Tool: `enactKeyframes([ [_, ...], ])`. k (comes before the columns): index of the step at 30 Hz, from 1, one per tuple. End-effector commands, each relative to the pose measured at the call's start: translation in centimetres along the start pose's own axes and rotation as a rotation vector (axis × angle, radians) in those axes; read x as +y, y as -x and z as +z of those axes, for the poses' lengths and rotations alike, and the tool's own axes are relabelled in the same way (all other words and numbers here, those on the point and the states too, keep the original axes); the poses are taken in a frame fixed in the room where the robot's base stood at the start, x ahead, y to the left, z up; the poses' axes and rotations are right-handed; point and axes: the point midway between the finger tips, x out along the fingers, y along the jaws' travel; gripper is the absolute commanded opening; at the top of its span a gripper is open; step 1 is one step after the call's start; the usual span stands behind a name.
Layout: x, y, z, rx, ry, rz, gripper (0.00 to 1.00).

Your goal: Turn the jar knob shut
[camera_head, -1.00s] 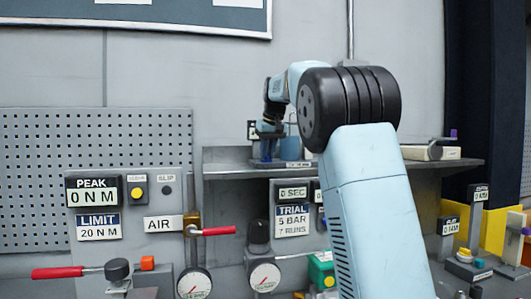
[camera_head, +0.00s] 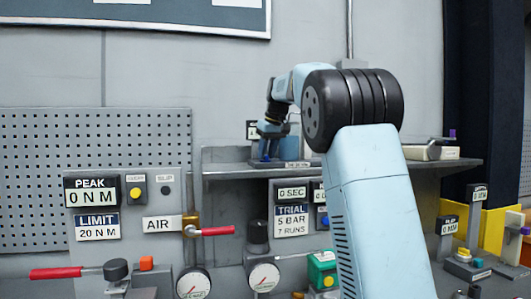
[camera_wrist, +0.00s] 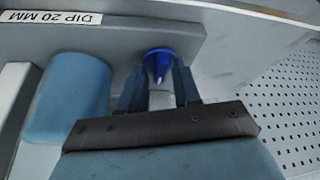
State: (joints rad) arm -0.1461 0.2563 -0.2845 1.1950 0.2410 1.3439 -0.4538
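My gripper (camera_wrist: 159,85) shows in the wrist view as two blue fingers held apart above a dark bar. A dark blue knob-like piece with a pointed pale mark (camera_wrist: 160,62) sits between the fingertips; I take it for the jar knob. I cannot tell whether the fingers touch it. A light blue rounded body (camera_wrist: 68,98) stands to its left. In the head view, my gripper (camera_head: 268,152) is at the left part of the shelf, small and far off. The knob cannot be told apart there.
The grey shelf (camera_head: 350,171) runs along the wall. A plate labelled DIP 20 MM (camera_wrist: 50,18) is close by in the wrist view. A perforated panel (camera_head: 90,150) is at left.

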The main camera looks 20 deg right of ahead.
Motion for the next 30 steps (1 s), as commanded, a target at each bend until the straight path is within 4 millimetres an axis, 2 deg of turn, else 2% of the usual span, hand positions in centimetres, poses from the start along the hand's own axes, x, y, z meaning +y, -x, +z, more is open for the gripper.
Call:
enactKeyframes([
  [1, -0.1, -0.1, 0.0, -0.003, 0.001, -0.003, 0.41],
  [5, -0.1, -0.1, 0.0, -0.003, 0.001, -0.003, 0.52],
  [13, -0.1, 0.0, 0.0, -0.001, 0.0, -0.002, 0.52],
  [17, -0.1, 0.9, 0.0, -0.001, 0.0, -0.002, 0.52],
  [20, 0.0, 2.4, 0.0, 0.001, -0.001, -0.001, 0.52],
  [30, 0.0, 9.0, -0.1, 0.001, -0.001, 0.0, 0.52],
])
